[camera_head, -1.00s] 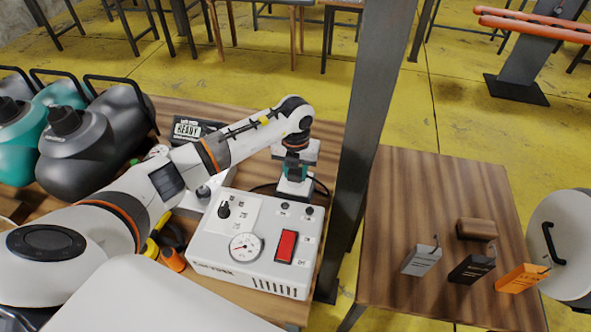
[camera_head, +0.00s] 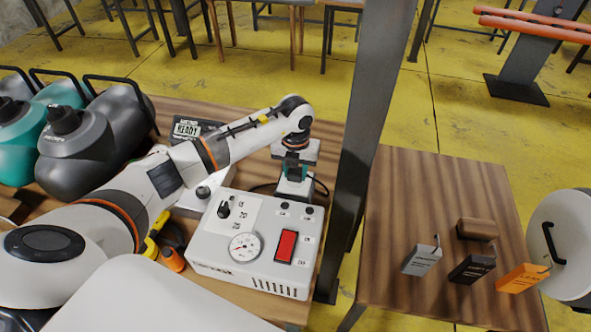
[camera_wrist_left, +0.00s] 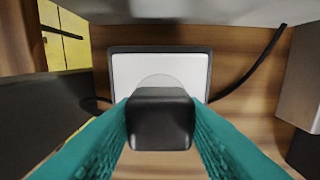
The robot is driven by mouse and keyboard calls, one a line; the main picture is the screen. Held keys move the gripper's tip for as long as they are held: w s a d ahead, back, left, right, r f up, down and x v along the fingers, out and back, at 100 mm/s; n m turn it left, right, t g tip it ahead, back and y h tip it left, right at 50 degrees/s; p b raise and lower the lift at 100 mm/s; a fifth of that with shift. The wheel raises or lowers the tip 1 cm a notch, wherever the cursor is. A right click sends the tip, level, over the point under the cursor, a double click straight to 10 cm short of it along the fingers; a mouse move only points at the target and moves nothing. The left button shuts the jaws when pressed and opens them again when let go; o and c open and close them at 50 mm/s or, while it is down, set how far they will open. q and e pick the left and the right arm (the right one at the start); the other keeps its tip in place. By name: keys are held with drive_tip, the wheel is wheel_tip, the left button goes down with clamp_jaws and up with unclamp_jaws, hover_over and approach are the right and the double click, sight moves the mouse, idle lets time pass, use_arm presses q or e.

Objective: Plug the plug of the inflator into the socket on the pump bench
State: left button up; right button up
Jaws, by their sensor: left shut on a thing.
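My left gripper (camera_head: 294,174) points down at the far right of the bench, behind the inflator. Its teal fingers are shut on the black plug (camera_wrist_left: 160,118), which shows between them in the left wrist view. The socket (camera_wrist_left: 125,72) is a white plate with a dark frame and a pale round recess, directly beyond the plug. The plug covers the lower part of the recess; I cannot tell whether it is seated or just above. The inflator (camera_head: 214,253) is a white box with a gauge, a black knob and a red switch. My right gripper is not in view.
A black cord (camera_wrist_left: 249,72) runs beside the socket. A dark metal post (camera_head: 366,130) stands close to the gripper's right. Grey bottle-like containers (camera_head: 95,150) and a READY display (camera_head: 188,128) stand on the left. A second table (camera_head: 415,195) holds small tagged blocks.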

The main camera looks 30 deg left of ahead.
use_arm(q)
drive_tip(key=shift+f+b, duration=0.45)
drive_tip(key=shift+f, duration=0.15)
drive_tip(key=o, duration=1)
drive_tip(key=shift+r, duration=0.1)
wheel_tip(320, 180, up, 12)
drive_tip(key=shift+f+b, duration=0.1)
drive_tip(key=shift+b, duration=0.95)
